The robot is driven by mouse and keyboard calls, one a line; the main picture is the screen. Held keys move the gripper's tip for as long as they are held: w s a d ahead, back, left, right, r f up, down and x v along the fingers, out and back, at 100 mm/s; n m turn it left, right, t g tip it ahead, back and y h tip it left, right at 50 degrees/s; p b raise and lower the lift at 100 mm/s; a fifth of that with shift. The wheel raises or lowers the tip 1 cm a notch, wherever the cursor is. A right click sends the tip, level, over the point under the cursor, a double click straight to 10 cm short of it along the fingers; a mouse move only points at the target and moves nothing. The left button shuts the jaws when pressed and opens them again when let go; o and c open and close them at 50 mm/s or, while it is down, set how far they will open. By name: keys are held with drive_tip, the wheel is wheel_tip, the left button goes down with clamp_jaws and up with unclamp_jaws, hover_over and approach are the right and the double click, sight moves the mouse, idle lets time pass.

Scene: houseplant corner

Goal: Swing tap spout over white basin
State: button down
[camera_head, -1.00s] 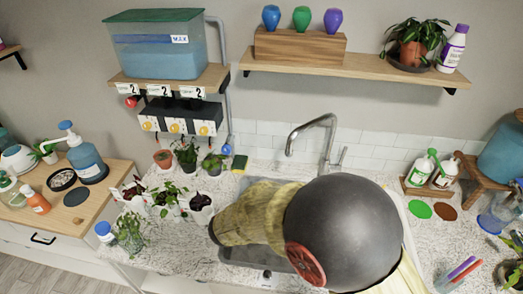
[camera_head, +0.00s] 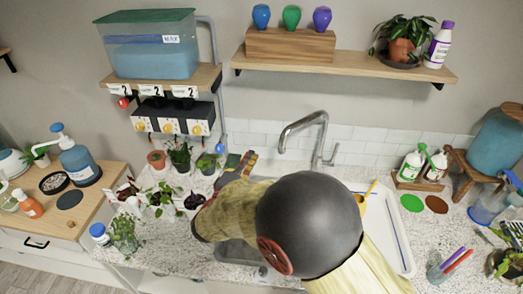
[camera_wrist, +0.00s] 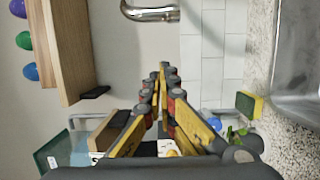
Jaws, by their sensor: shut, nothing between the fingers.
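The chrome tap (camera_head: 322,135) stands at the back of the counter, by the white tiles. Its curved spout (camera_head: 292,130) points left, over the grey basin's side. The spout's end also shows at the top of the wrist view (camera_wrist: 150,13). The white basin (camera_head: 404,250) lies to the right, partly hidden by my arm. My gripper (camera_head: 250,156) is left of the spout, apart from it, and partly hidden by my arm. In the wrist view its yellow and black fingers (camera_wrist: 165,72) are shut and empty, below the spout in the picture.
The grey basin (camera_head: 235,252) is mostly under my arm. Potted plants (camera_head: 180,155) stand left of it. A yellow-green sponge (camera_wrist: 250,104) lies by the basin. A wooden shelf (camera_head: 350,63) is above the tap. Bottles (camera_head: 411,165) stand at the right.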

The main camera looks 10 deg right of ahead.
drive_tip(key=w+d, duration=0.5)
drive_tip(key=d, duration=0.2)
drive_tip(key=shift+d, duration=0.35)
drive_tip(key=shift+s, duration=0.1)
drive_tip(key=shift+b, duration=0.35)
